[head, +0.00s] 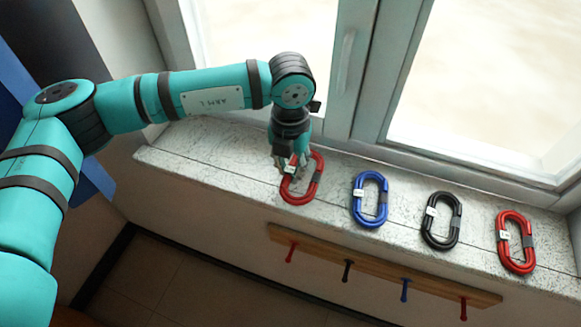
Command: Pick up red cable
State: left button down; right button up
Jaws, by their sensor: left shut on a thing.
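A red cable (315,186), coiled in an oval, is at the left of the row on the speckled windowsill (215,150). My left gripper (291,171) is over its upper left side, shut on it; the fingers hide part of the coil. I cannot tell whether the coil still touches the sill. A second red cable (502,246) lies at the right end of the row. My right gripper is not in view.
A blue cable (355,204) and a black cable (426,228) lie between the red ones. Below the sill is a wooden rail (375,267) with several coloured pegs. The window frame (385,75) stands behind. The sill's left end is clear.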

pick_arm(q)
jog(key=s+r+b, duration=0.1)
jog(key=s+b, duration=0.3)
jog(key=s, duration=1)
jog(key=shift+r, duration=0.2)
jog(key=shift+w+d, duration=0.1)
